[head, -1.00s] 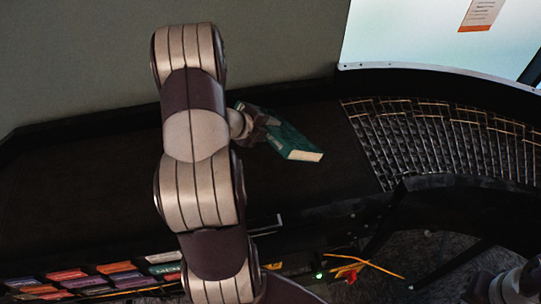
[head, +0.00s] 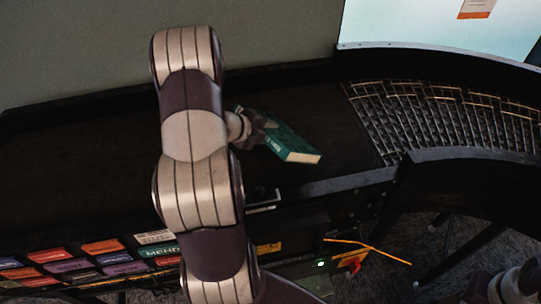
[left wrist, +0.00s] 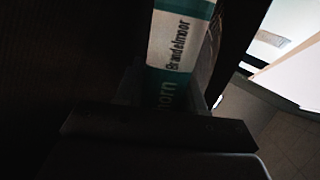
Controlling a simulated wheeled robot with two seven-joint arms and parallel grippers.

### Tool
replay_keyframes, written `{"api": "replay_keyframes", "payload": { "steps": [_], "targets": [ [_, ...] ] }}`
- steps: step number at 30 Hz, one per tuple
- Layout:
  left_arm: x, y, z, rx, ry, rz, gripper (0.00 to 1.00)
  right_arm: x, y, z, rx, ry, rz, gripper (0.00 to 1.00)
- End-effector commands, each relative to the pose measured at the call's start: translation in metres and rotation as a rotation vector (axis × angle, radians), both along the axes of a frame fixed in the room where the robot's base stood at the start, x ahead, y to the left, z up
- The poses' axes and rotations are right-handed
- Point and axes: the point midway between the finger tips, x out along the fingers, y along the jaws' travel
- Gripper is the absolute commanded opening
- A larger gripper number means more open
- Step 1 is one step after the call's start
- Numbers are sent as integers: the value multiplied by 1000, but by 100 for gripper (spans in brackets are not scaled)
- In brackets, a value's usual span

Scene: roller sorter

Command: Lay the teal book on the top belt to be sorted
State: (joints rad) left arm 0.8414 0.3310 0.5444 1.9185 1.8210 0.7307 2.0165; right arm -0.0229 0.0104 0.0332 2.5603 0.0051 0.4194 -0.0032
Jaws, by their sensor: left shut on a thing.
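The teal book (head: 291,143) is over the dark top belt (head: 90,160) in the head view, with its pale page edge toward the lower right. My left gripper (head: 262,127) is shut on the book's upper-left end. In the left wrist view the book's spine (left wrist: 179,45) shows the lettering "Brandelmoor" and part of another word between the dark fingers. I cannot tell whether the book touches the belt. My right gripper is not clearly in view; only a part of my right arm shows at the lower right corner.
A curved roller section (head: 440,118) continues the belt to the right. An orange cable (head: 370,248) hangs below the front edge. The belt around the book is clear.

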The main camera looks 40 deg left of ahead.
Motion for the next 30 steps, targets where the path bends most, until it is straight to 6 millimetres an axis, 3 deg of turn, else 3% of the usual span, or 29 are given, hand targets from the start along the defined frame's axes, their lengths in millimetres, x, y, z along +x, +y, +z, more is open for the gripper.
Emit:
{"api": "replay_keyframes", "payload": {
  "steps": [1,2,3,17,30],
  "targets": [
    [0,0,0,0,0,0,45,0,0,0,0,0,0,0],
    [0,0,0,0,0,0,55,0,0,0,0,0,0,0],
    [0,0,0,0,0,0,56,0,0,0,0,0,0,0],
    [0,0,0,0,0,0,56,0,0,0,0,0,0,0],
    [-47,8,47,0,1,3,56,0,0,53,0,0,0,0]
  ]
}}
